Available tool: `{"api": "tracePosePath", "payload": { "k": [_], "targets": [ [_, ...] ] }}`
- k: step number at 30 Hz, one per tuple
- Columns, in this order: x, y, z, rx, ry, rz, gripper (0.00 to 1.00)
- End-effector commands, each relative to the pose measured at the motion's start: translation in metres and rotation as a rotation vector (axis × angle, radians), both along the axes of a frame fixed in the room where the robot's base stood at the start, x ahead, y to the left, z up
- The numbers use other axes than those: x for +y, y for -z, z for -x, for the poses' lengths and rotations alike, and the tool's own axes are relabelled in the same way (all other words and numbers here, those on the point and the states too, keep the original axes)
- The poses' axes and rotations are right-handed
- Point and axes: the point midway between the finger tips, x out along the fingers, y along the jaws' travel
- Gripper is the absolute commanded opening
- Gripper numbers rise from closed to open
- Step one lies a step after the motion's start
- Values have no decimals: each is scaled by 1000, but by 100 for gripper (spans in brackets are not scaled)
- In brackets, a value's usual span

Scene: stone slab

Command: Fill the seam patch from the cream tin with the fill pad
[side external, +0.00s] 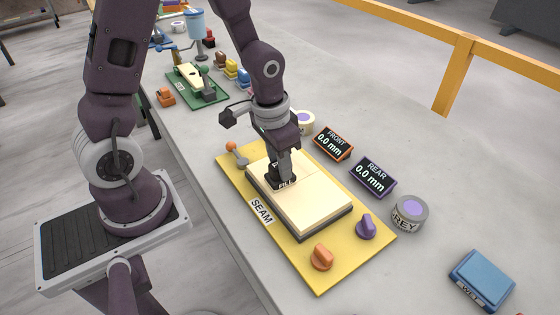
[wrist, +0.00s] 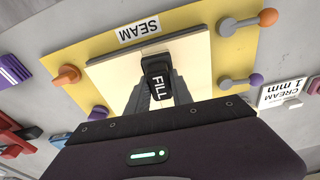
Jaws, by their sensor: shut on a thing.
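My gripper (side external: 279,162) is shut on the black fill pad (side external: 284,183), marked FILL. The pad also shows between my fingers in the wrist view (wrist: 158,84). It is over the cream slab (side external: 315,204), near its left side; whether it touches the surface I cannot tell. The slab lies on a yellow board (side external: 229,171) labelled SEAM. The seam patch itself cannot be made out. The cream tin (side external: 304,124), with a purple centre, stands just behind my wrist and is partly hidden. A CREAM 1 mm label (wrist: 285,92) shows in the wrist view.
FRONT (side external: 333,143) and REAR (side external: 373,178) displays read 0.0 mm. A grey tin (side external: 409,213) and blue WET box (side external: 482,279) stand to the right. Orange (side external: 322,257) and purple (side external: 366,226) knobs sit on the board's near end. A green board (side external: 185,87) lies farther back.

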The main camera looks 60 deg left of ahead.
Motion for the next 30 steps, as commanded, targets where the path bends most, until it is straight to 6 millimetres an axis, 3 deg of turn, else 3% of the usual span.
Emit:
{"api": "tracePosePath", "payload": {
  "k": [13, 24, 30],
  "targets": [
    [-40, -2, 0, 0, 2, 0, 0],
    [-39, 1, -22, -1, 0, 0, 0],
    [-17, 0, -21, 0, -4, -1, 0]
  ]
}}
